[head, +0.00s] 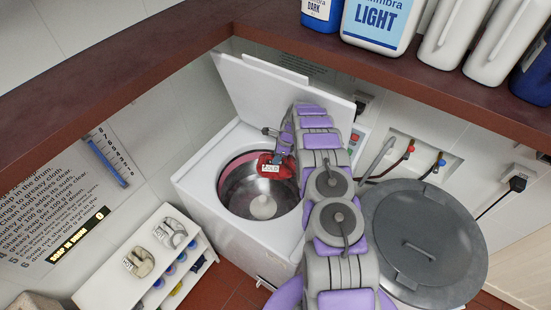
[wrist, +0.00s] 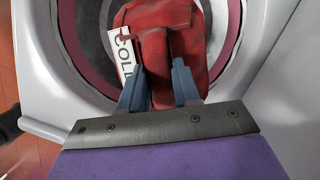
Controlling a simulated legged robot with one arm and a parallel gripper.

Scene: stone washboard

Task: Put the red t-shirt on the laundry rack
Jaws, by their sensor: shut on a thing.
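The red t-shirt (wrist: 200,30) hangs over the open drum of the white washing machine (head: 207,185). A white tag with the letters "COL" shows on its left side in the wrist view. My gripper (wrist: 160,78) is shut on the red t-shirt, with a fold of the cloth between its two blue-grey fingers. In the head view the red t-shirt (head: 282,171) is a small bundle at the drum's far right edge, partly hidden by my arm. No laundry rack can be made out.
The machine's lid (head: 285,88) stands open behind the drum. A dark red shelf (head: 400,78) with several bottles runs above. A round grey lid (head: 415,215) lies at right, below taps and hoses. A low white shelf unit (head: 125,280) stands at lower left.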

